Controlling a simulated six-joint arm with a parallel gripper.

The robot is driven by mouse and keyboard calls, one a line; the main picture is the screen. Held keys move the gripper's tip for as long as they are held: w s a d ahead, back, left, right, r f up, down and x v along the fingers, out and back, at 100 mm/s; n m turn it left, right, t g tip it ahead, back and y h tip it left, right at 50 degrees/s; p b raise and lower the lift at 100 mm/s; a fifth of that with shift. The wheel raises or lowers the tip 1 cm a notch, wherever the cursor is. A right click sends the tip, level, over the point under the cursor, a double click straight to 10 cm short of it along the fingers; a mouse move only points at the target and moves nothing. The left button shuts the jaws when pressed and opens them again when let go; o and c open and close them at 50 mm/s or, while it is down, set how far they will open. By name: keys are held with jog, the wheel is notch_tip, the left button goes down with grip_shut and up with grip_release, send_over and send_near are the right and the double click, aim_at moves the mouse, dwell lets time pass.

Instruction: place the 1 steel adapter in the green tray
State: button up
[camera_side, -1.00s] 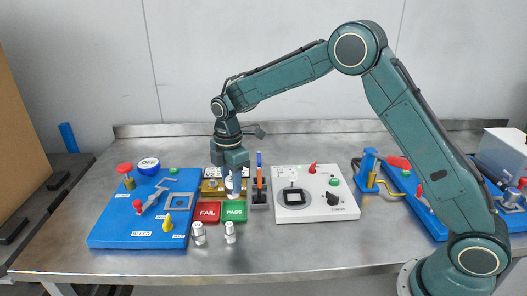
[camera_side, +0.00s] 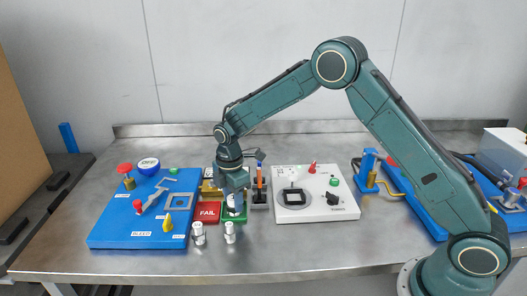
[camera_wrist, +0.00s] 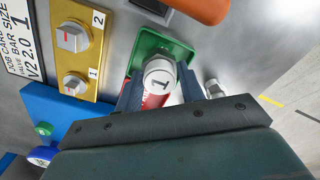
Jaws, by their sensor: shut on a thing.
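My gripper (camera_side: 232,195) is shut on a steel adapter (camera_wrist: 158,78) whose white round top is marked 1. In the side view the adapter is mostly hidden by the fingers, low over the green tray (camera_side: 239,217). In the wrist view the green tray (camera_wrist: 178,45) shows around and beyond the adapter. I cannot tell whether the adapter's bottom touches the tray. The red FAIL tray (camera_side: 208,211) lies just left of the green one.
Two silver fittings (camera_side: 198,234) (camera_side: 230,233) stand in front of the trays. A brass plate with knobs (camera_wrist: 80,50) lies behind. A holder with an orange-handled tool (camera_side: 259,190) and a white test box (camera_side: 325,207) are at right; a blue board (camera_side: 125,228) is at left.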

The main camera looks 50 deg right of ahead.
aim_at(232, 198)
jog(key=shift+f, duration=0.1)
jog(key=o, duration=1.2)
notch_tip(232, 198, up, 12)
jog(key=shift+r, duration=0.2)
dwell(0.5)
